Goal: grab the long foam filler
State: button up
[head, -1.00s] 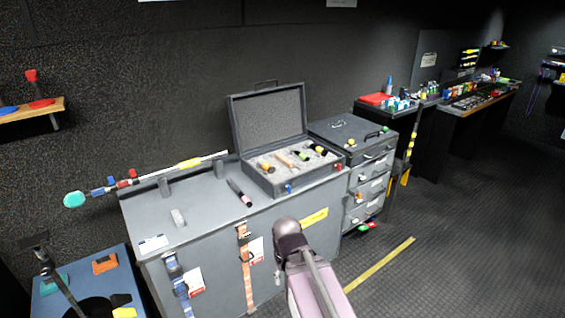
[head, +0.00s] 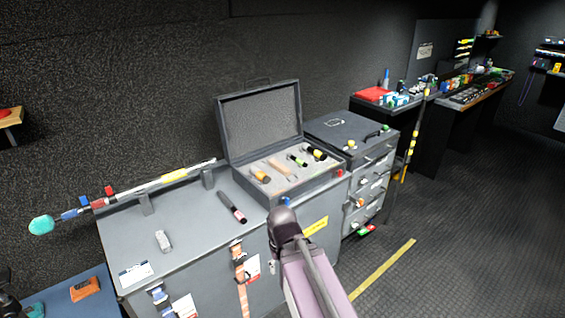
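An open grey case (head: 322,186) lined with pale foam stands on the grey cabinet. In it lie an orange-and-black piece (head: 260,176), a long tan piece (head: 281,167), a green-and-black piece (head: 298,160) and a yellow-and-black piece (head: 316,153). The tan piece may be the long foam filler; I cannot tell for sure. A small light-grey block (head: 163,241) lies on the cabinet top, left of the case. My arm, with a dark rounded joint and a pinkish link, rises in front of the cabinet. My gripper's fingers do not show.
A dark marker-like rod (head: 232,206) lies on the cabinet top (head: 190,235). A long pole (head: 130,191) with a teal end rests on supports along the back. A grey drawer unit (head: 372,165) stands right of the case.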

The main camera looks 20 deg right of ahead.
aim_at(278, 166)
jog(key=i, duration=1.1)
jog(key=u, duration=0.05)
